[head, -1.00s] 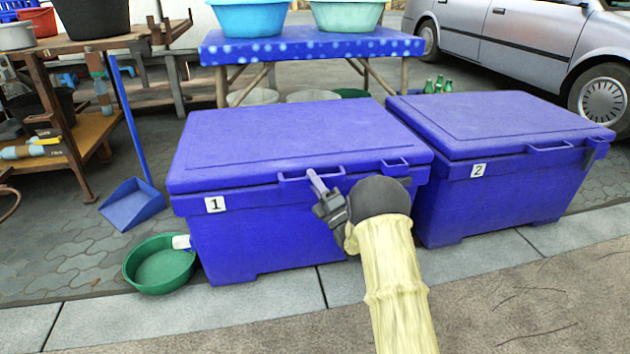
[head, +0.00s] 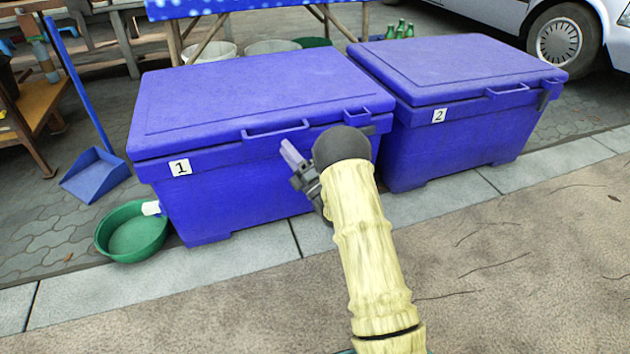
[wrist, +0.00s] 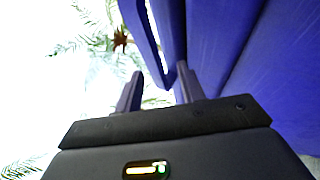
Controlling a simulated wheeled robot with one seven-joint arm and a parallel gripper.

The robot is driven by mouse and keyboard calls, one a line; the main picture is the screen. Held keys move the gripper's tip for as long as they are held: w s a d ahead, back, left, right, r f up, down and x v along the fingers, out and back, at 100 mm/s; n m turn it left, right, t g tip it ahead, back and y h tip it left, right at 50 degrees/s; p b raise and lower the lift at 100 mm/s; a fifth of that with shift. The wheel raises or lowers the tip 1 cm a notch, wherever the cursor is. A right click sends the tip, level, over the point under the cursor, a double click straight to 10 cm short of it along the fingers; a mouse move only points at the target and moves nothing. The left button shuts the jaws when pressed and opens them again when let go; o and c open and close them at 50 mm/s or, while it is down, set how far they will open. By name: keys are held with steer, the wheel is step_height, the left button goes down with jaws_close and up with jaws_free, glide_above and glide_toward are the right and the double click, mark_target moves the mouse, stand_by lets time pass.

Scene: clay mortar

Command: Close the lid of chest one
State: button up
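Chest one (head: 235,195) is a blue box with a white "1" label at its front left. Its blue lid (head: 240,90) lies flat on the body, and I see no clear gap along the front seam. A loop handle (head: 275,131) sticks out from the lid's front edge. My gripper (head: 292,158) is just below and in front of this handle, near the chest's front. In the wrist view, my gripper's fingers (wrist: 158,90) are apart with nothing held between them. The handle's corner (wrist: 168,78) shows just beyond the fingertips; contact cannot be told.
Chest two (head: 455,145), also blue with its lid down, stands close at the right. A green basin (head: 135,235) and a blue dustpan (head: 95,178) are at the left. A table with a blue cloth (head: 200,8) stands behind. The pavement in front is clear.

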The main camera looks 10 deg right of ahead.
steer(key=p+v, duration=0.1)
steer(key=v, duration=1.2)
steer(key=shift+a, duration=0.1)
step_height(320, 180, up, 15)
steer(key=w+a+m+g+h+p, duration=0.2)
steer(key=m+g+h+p, duration=0.7)
steer(key=p, duration=0.5)
steer(key=s+r+m+g+h+p, duration=0.2)
steer(key=s+r+m+g+p, duration=0.2)
steer(key=s+r+m+p, duration=0.65)
steer(key=s+r+m+g+h+p, duration=0.25)
steer(key=s+r+m+g, duration=0.4)
steer(key=s, duration=0.85)
step_height(320, 180, up, 39)
steer(key=m+t+p, duration=0.1)
steer(key=p, duration=3.7)
steer(key=shift+s+d+y, duration=0.2)
steer(key=shift+d+y, duration=0.1)
steer(key=shift+y, duration=0.05)
steer(key=shift+f+t, duration=0.2)
steer(key=shift+t, duration=0.05)
